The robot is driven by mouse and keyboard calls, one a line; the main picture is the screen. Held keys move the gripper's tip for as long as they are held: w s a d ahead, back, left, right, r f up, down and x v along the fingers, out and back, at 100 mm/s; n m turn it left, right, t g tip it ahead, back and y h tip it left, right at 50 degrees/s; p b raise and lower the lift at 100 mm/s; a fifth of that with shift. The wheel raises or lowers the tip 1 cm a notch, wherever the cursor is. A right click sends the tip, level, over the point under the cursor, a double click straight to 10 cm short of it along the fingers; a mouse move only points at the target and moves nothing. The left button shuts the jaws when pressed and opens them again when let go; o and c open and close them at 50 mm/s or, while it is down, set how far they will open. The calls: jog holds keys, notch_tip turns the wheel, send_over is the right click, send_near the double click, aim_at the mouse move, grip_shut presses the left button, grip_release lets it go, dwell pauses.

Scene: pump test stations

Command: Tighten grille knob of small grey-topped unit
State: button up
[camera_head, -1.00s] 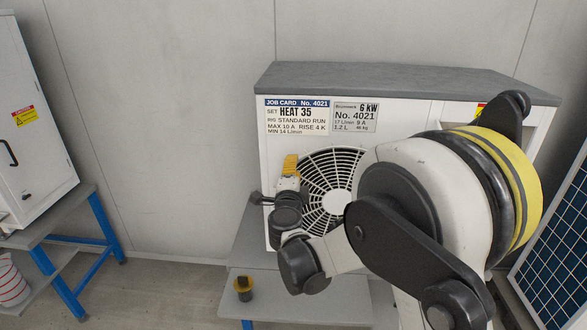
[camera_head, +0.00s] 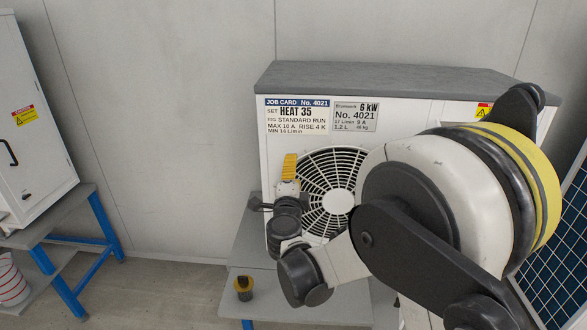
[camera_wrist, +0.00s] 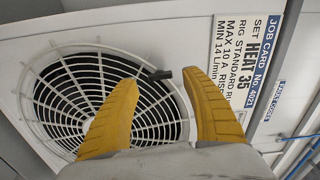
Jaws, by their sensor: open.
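The small grey-topped unit (camera_head: 400,82) stands on a grey bench, its white front carrying a round fan grille (camera_head: 338,212). In the wrist view the grille (camera_wrist: 70,92) fills the left half. I cannot tell how far the fingertips are from the knob, and no contact shows. In the head view my gripper (camera_head: 290,168) is at the grille's left edge and hides the knob.
A job card (camera_head: 297,117) and a rating plate (camera_head: 356,117) are on the unit's front. A yellow-and-black item (camera_head: 243,288) stands on the lower shelf. A white cabinet (camera_head: 35,130) on a blue-legged bench is at left, a dark blue panel (camera_head: 565,240) at right.

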jog(key=s, duration=0.9)
jog(key=shift+s+a, duration=0.2)
jog(key=shift+s, duration=0.15)
jog(key=s+d+r+n+g+y, duration=0.1)
jog(key=s+r+n+y, duration=0.15)
jog(key=r+n, duration=0.3)
jog(key=s+d+r+n+y, duration=0.2)
jog(key=r+n+y, duration=0.2)
jog(key=r+n, duration=0.15)
jog(key=s+d+f+n+g+h, duration=0.3)
jog(key=s+d+f+g, duration=0.2)
jog(key=s+d+f, duration=0.2)
jog(key=s+d+f+n+g+h, duration=0.3)
jog(key=s+d+f+g, duration=0.2)
jog(key=s+d, duration=0.7)
jog(key=s+f, duration=0.2)
jog(key=s, duration=0.1)
jog(key=shift+f, duration=0.4)
jog(key=shift+c, duration=0.5)
